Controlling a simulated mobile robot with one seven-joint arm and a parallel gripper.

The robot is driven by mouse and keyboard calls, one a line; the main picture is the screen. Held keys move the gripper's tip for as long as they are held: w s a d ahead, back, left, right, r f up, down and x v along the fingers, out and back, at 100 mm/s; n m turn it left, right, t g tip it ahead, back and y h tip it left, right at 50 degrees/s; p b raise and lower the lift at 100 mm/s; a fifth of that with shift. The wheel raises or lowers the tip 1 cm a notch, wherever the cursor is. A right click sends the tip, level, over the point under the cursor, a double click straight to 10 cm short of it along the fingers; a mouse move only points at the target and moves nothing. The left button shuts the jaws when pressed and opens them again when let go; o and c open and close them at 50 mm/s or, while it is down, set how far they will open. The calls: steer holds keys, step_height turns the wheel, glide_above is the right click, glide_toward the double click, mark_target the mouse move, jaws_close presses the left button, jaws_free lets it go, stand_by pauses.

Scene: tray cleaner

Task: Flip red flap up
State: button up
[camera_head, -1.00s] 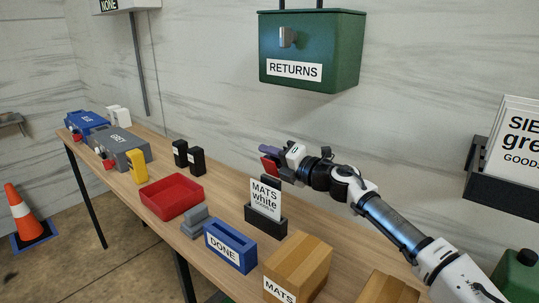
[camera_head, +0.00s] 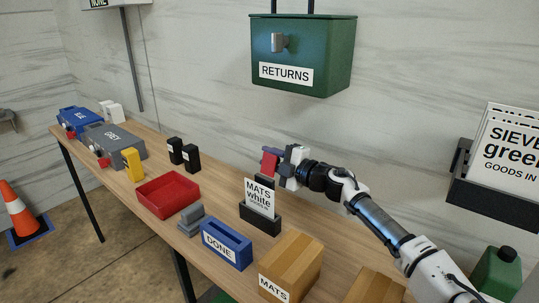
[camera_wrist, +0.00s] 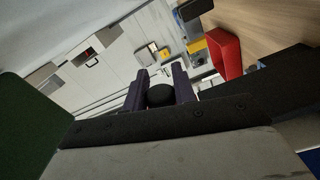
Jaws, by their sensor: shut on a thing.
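In the wrist view my gripper (camera_wrist: 160,88) has a dark finger on each side of a round black piece (camera_wrist: 160,95). No red face shows between the fingers there, so the exact grip and the flap's hinge are hidden.
The MATS white card (camera_head: 260,195) stands in a black holder close below my gripper. The green RETURNS box (camera_head: 330,55) hangs above. A red tray (camera_head: 168,210), a blue DONE box (camera_head: 226,258) and a MATS carton (camera_head: 290,262) line the table.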

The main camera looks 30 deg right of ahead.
stand_by(0.3)
steer(key=o, duration=1)
steer(key=shift+w, duration=0.1)
steer(key=shift+c, duration=0.2)
steer(key=shift+d, duration=0.1)
steer(key=v, duration=1.3)
steer(key=shift+s, duration=0.4)
steer(key=shift+f, duration=0.1)
